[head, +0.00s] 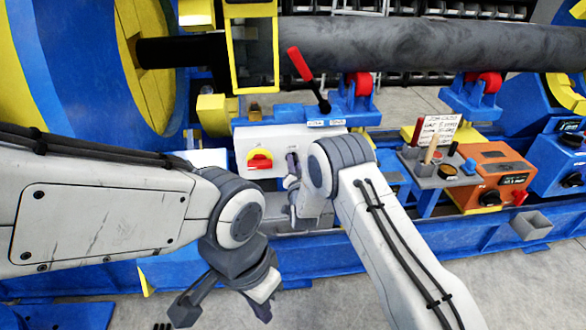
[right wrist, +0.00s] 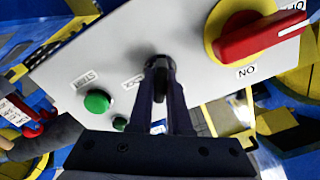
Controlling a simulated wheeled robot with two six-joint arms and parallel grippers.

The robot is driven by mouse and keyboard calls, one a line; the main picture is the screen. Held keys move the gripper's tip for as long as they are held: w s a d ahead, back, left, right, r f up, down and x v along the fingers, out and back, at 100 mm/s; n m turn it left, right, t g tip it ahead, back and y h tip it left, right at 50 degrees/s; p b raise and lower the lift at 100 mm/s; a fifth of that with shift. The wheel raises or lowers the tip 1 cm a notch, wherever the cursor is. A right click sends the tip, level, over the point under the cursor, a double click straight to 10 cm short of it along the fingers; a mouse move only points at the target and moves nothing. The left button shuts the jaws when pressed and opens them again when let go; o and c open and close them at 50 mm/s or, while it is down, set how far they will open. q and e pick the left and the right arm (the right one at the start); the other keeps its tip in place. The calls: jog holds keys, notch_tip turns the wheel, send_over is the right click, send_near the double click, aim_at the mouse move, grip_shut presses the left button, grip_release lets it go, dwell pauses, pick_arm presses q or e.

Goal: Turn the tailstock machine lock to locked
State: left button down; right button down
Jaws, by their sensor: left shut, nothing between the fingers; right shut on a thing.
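The white control panel (head: 290,140) stands below the big grey roller in the head view. In the right wrist view, the fingers of my right gripper (right wrist: 161,72) are shut on a small dark switch (right wrist: 160,62) on this panel (right wrist: 130,45). The fingers hide most of the switch, so its position cannot be read. A small label beside it is hard to read. In the head view my right gripper (head: 292,168) is at the panel, partly hidden by my arm. My left gripper (head: 262,310) is shut and empty, low in front of the blue base.
A red-and-yellow rotary switch (right wrist: 250,35), with "ON" below it, is beside my right gripper. A green button (right wrist: 97,101) is on its other side. A red-handled lever (head: 302,68) rises above the panel. An orange box (head: 495,178) stands farther right.

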jog(key=m+b, duration=0.1)
jog(key=m, duration=0.1)
jog(key=m+b, duration=0.4)
jog(key=shift+d+f, duration=0.1)
jog(key=shift+f, duration=0.25)
jog(key=m+b, duration=0.4)
jog(key=shift+m+b, duration=0.5)
jog(key=shift+m, duration=0.2)
jog(key=c, duration=0.9)
grip_release()
jog(key=shift+r, duration=0.1)
jog(key=shift+o, duration=0.2)
jog(key=s+d, duration=0.1)
jog(key=s, duration=0.9)
jog(key=shift+s, duration=0.2)
